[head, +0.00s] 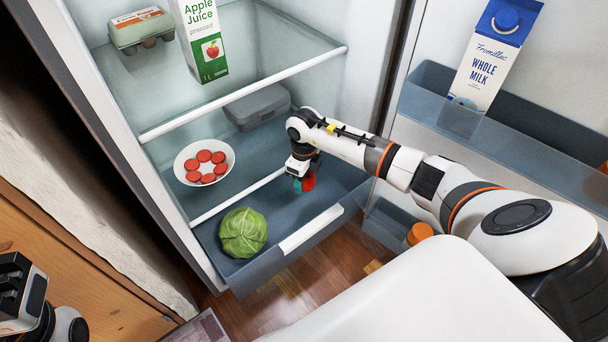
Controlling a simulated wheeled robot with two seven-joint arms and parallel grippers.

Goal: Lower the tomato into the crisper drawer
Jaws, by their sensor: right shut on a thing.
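The pulled-out crisper drawer (275,258) sits at the bottom of the open fridge, with a green cabbage (243,232) in its left front part. My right gripper (302,184) points down over the right part of the drawer. It is shut on the red tomato (309,182), which shows only partly beside the fingers. I cannot tell whether the tomato touches the drawer floor. My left gripper (20,295) is at the lower left edge of the view, away from the fridge, and its fingers do not show clearly.
A white bowl of red slices (204,162) and a grey lidded box (257,106) stand on the shelf behind the drawer. Apple juice (202,45) and an egg carton (141,28) are on the upper shelf. Milk (493,55) stands in the door rack (480,118) at right.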

